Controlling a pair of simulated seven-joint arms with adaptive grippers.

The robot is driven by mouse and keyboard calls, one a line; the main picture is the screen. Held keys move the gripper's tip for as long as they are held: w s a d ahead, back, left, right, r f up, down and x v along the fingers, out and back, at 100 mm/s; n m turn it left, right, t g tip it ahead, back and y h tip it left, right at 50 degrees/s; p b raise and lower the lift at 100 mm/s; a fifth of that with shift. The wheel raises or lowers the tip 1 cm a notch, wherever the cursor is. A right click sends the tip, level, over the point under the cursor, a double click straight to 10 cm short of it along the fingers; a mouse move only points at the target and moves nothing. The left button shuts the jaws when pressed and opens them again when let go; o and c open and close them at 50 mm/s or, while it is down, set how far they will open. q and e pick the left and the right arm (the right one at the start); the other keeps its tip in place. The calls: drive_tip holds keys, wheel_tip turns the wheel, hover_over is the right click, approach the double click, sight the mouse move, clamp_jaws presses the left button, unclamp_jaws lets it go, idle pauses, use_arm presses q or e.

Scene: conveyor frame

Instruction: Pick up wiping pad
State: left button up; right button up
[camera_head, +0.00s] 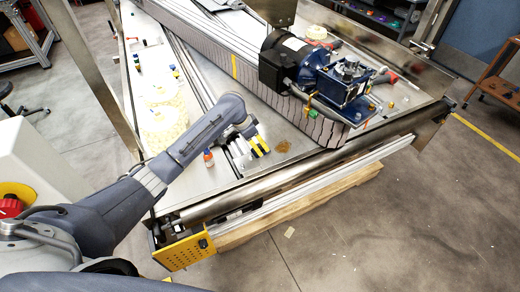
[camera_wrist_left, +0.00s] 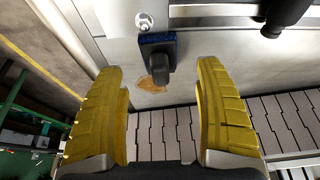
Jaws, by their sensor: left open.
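The wiping pad (camera_wrist_left: 158,52) looks like a small block with a dark blue base and a rounded dark handle. In the left wrist view it lies on the pale metal surface, beyond the fingertips and roughly centred between them. A brown stain (camera_wrist_left: 152,83) is beside it, partly behind the handle; the stain also shows in the head view (camera_head: 283,146). My left gripper (camera_wrist_left: 160,72) is open and empty, with yellow fingers on both sides of the view. In the head view the left gripper (camera_head: 259,146) hangs over the metal surface, and I cannot make out the pad there. My right gripper is not in view.
A grey slatted conveyor belt (camera_head: 228,48) carries a blue and black motor unit (camera_head: 345,82) to the right of the gripper. A metal roller (camera_head: 290,166) runs along the front edge.

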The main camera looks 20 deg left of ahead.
sight(261, 149)
use_arm(q)
drive_tip(key=shift+x, duration=2.55)
drive_tip(key=shift+c, duration=0.4)
drive_tip(key=c, duration=1.2)
